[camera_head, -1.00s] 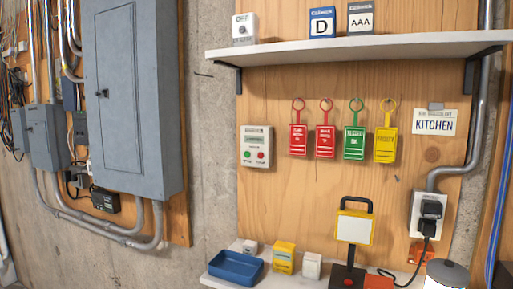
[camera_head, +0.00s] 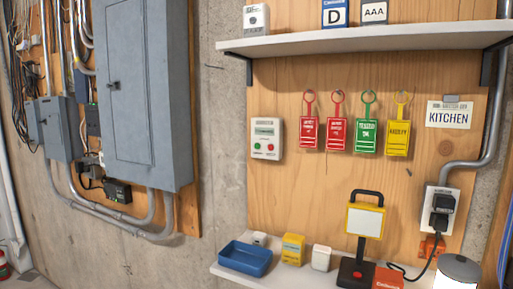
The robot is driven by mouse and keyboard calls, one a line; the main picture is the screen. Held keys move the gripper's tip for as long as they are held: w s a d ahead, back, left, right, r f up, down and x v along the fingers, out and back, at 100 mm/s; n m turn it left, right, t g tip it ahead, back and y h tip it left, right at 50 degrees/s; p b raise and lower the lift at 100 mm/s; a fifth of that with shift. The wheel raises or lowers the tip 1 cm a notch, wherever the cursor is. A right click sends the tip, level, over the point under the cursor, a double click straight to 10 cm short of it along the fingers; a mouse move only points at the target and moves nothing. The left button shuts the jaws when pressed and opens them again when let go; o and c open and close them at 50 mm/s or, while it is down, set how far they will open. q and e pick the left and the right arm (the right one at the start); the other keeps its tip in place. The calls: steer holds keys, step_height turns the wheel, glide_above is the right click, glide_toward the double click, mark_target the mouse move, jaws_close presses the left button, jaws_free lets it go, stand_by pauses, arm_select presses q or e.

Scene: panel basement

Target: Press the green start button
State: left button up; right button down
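A small pale control box (camera_head: 265,138) is mounted on the plywood panel, left of the hanging tags. It has a small display at the top. Its green button (camera_head: 257,146) is at the lower left of its face, and a red button (camera_head: 271,148) sits to the right of it. Nothing covers the box. Neither of my grippers shows in the head view.
An upper shelf (camera_head: 370,38) juts out above the box. Red, green and yellow tags (camera_head: 367,124) hang to its right. A lower shelf (camera_head: 322,279) holds a blue tray (camera_head: 245,259), small boxes and a work lamp (camera_head: 364,222). A grey electrical cabinet (camera_head: 143,90) stands left.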

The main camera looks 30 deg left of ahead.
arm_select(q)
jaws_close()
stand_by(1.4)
